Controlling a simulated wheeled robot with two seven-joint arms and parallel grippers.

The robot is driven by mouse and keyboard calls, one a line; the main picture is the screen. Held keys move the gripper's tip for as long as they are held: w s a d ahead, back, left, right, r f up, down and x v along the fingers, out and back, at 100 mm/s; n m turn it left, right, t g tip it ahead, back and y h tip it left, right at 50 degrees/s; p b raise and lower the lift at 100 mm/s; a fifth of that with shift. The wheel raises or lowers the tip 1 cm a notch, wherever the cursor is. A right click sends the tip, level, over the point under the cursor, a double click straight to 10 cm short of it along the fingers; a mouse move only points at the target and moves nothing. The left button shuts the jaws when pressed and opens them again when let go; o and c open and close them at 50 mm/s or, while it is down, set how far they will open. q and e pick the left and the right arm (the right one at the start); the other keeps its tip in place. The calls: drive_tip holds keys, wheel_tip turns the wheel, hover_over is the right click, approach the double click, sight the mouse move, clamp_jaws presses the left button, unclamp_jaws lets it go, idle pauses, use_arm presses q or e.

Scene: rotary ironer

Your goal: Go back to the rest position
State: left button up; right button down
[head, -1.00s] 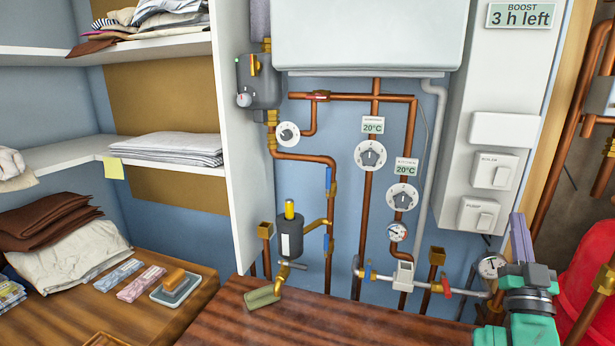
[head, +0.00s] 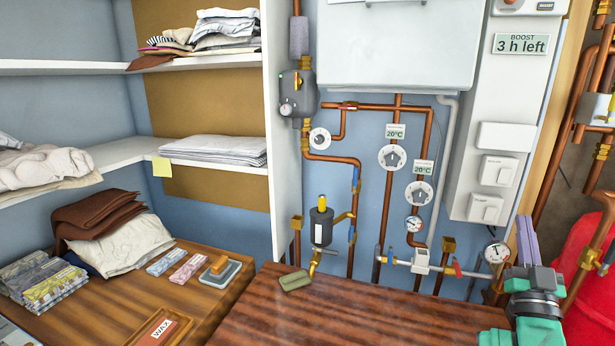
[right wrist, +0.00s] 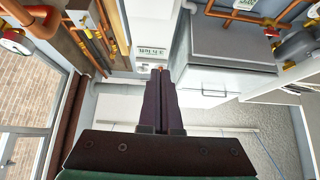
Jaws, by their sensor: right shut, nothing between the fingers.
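My right gripper (head: 525,240) stands at the lower right of the head view, pointing up in front of the pipework and beside the red tank. Its purple-grey fingers are together with nothing between them. The right wrist view also shows the closed fingers (right wrist: 162,90), pointing toward the wall units, with clear air around them. My left gripper is not in the head view.
A dark red-brown wooden top (head: 350,315) lies in front, with a green pad (head: 295,281) at its back edge. Copper pipes and valves run behind it. A red tank (head: 588,265) is close right of my right arm. Shelves with linens (head: 215,149) stand left.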

drive_tip(key=s+a+f+n+g+y, duration=0.1)
drive_tip(key=s+a+f+g+y, duration=0.2)
drive_tip(key=f, duration=0.5)
drive_tip(key=s+a+f+n+g+y, duration=0.1)
drive_tip(key=a+f+g, duration=0.35)
drive_tip(key=f, duration=0.45)
drive_tip(key=s+a+f+n+g+y, duration=0.1)
drive_tip(key=s+a+f+g, duration=0.15)
drive_tip(key=f+g, duration=0.4)
drive_tip(key=s+a+f+n+g+y, duration=0.1)
drive_tip(key=s+a+f+g+y, duration=0.15)
drive_tip(key=s+a+f, duration=0.45)
drive_tip(key=s+a+f+n+g+y, duration=0.1)
drive_tip(key=s+a+f+n+g, duration=0.25)
drive_tip(key=s, duration=0.65)
wheel_tip(320, 180, down, 26)
drive_tip(key=m+g+b, duration=0.2)
drive_tip(key=b, duration=0.2)
use_arm(q)
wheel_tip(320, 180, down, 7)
drive_tip(key=b, duration=0.3)
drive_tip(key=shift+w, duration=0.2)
use_arm(e)
drive_tip(key=s+d+f, duration=0.2)
drive_tip(key=s+f, duration=0.7)
drive_tip(key=f, duration=0.1)
drive_tip(key=s+d+f+g, duration=0.1)
drive_tip(key=s+f, duration=0.8)
drive_tip(key=shift+d+f+n, duration=0.35)
